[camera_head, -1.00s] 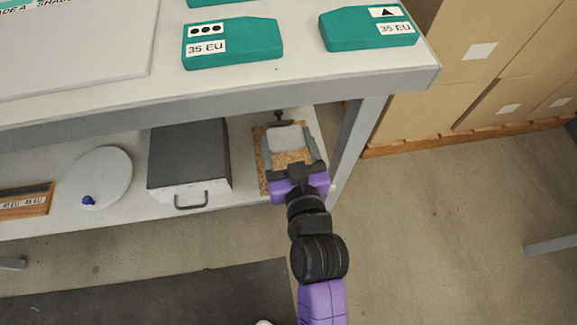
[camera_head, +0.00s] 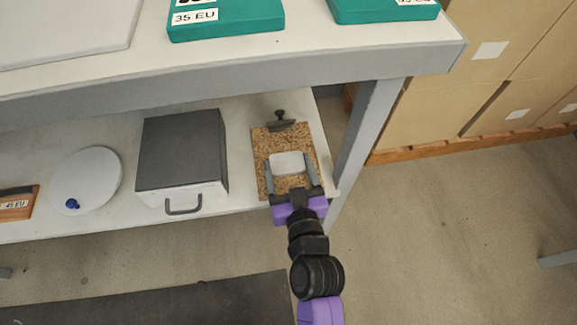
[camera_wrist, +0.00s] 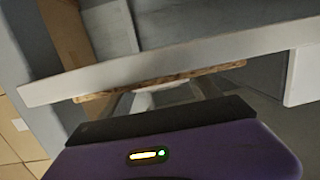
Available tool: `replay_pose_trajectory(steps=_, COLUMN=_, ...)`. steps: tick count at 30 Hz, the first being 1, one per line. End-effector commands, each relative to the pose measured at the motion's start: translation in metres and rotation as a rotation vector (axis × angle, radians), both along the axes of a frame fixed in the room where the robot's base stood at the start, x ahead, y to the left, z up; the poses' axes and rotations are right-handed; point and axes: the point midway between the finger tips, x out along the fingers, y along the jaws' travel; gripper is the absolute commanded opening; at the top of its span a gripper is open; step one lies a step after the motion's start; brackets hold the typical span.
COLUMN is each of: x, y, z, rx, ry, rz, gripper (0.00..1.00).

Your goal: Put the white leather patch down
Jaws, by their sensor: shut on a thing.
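The white leather patch (camera_head: 287,163) is between the two grey fingers of my gripper (camera_head: 291,170), over a cork clipboard (camera_head: 268,143) on the lower shelf. My gripper is shut on the patch. From above I cannot tell whether the patch touches the cork. In the wrist view, the patch (camera_wrist: 143,102) shows as a small white piece between the fingers, close to the board's edge. The board's dark clip (camera_head: 281,124) is at its far end, beyond the patch.
A dark-topped box with a handle (camera_head: 181,150) stands left of the board. A round white disc with a blue knob (camera_head: 86,180) is further left. The tabletop edge (camera_head: 230,76) overhangs the shelf (camera_head: 236,190). A table leg (camera_head: 357,145) rises close on the right.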

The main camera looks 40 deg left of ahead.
Motion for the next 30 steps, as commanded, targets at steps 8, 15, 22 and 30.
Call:
replay_pose_trajectory(steps=8, x=0.000, y=0.000, z=-0.002, rx=0.000, ry=0.000, rz=0.000, gripper=0.90)
replay_pose_trajectory(steps=15, x=0.000, y=0.000, z=-0.002, rx=0.000, ry=0.000, rz=0.001, gripper=0.94)
replay_pose_trajectory(steps=22, x=-0.002, y=-0.002, z=0.001, rx=0.000, ry=0.002, rz=0.001, gripper=0.94)
replay_pose_trajectory(steps=30, x=-0.033, y=-0.040, z=0.008, rx=-0.001, ry=0.004, rz=0.002, gripper=0.94)
